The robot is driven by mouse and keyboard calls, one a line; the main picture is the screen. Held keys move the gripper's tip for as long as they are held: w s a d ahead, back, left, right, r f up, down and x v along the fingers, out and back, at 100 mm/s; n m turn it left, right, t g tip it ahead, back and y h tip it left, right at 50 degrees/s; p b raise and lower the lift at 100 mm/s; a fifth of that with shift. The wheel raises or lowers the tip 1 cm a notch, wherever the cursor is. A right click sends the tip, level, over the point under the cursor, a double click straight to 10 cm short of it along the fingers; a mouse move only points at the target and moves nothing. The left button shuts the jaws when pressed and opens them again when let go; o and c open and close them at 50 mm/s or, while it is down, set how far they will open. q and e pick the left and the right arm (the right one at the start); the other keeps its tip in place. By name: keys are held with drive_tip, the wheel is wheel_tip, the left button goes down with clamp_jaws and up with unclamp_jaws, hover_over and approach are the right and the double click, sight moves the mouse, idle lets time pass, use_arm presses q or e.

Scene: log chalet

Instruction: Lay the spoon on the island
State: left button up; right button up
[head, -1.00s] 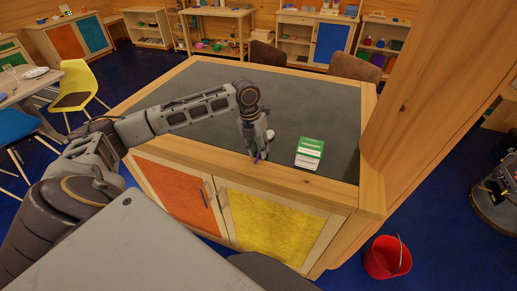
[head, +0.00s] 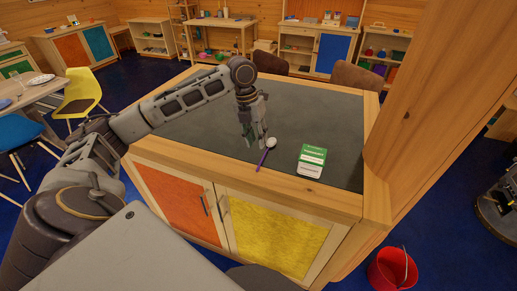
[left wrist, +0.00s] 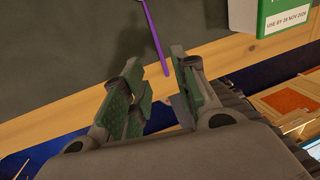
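The spoon (head: 267,150) has a purple handle and a pale bowl. It lies on the dark top of the island (head: 310,112), with its handle end reaching the wooden front border. My left gripper (head: 254,142) is just left of the spoon and apart from it. In the left wrist view the purple handle (left wrist: 155,38) shows beyond the fingers. My left gripper (left wrist: 160,95) has its green-padded fingers spread with nothing between them. My right gripper is not in view.
A green and white box (head: 312,160) stands on the island right of the spoon. A wooden post (head: 425,110) rises at the island's right side. Two brown chairs (head: 355,75) stand behind it. A red bucket (head: 391,269) is on the floor. The island's dark top is otherwise clear.

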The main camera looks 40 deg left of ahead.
use_arm(q)
drive_tip(key=shift+s+a+r, duration=0.1)
drive_tip(key=shift+a+r, duration=0.1)
drive_tip(key=shift+r, duration=0.8)
drive_tip(key=shift+a+r, duration=0.15)
drive_tip(key=shift+r, duration=0.85)
